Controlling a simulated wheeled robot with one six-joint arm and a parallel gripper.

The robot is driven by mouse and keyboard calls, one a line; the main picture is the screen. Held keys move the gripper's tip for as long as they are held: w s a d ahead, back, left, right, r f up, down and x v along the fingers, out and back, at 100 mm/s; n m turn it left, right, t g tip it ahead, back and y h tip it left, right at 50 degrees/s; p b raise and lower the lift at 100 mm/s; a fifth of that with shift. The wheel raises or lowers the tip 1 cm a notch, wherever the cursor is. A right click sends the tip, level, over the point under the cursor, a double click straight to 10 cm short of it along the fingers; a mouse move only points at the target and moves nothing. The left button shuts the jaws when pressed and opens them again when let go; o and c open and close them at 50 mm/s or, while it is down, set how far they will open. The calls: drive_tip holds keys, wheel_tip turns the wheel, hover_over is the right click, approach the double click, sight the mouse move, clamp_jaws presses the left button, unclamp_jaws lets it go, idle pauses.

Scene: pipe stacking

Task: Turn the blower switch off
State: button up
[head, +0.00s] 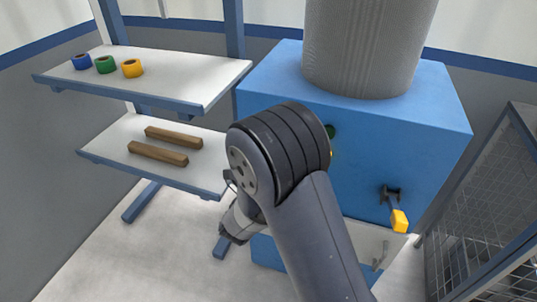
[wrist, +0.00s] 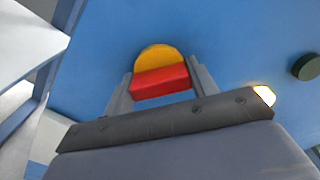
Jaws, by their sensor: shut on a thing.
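The blower switch is a red handle (wrist: 160,82) on a yellow round plate (wrist: 155,55), mounted on the blue blower box (head: 360,165). In the wrist view my gripper (wrist: 160,76) is shut on the red handle, one finger on each side. The handle lies nearly level across the wrist view, slightly tilted. In the head view my arm hides the switch and my fingertips. A green button on the box shows beside my arm in the head view (head: 330,131) and dark at the right of the wrist view (wrist: 305,67).
A glowing pale-yellow lamp (wrist: 264,95) is close to the right finger. A yellow-ended lever (head: 399,220) sticks out of the box's lower right. Shelves at left hold tape rolls (head: 105,64) and wooden bars (head: 158,153). A mesh cage (head: 485,220) stands at right.

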drive_tip(key=n+p, duration=0.3)
drive_tip(key=shift+r+n+p, duration=0.2)
drive_tip(key=shift+n+p, duration=0.1)
drive_tip(key=shift+f+n+p, duration=0.2)
drive_tip(key=shift+n+p, duration=1.05)
drive_tip(key=shift+n, duration=0.15)
drive_tip(key=o, duration=1)
drive_tip(key=v, duration=1)
drive_tip(key=shift+s+a, duration=0.15)
drive_tip(key=shift+s, duration=0.25)
drive_tip(key=shift+w, duration=0.1)
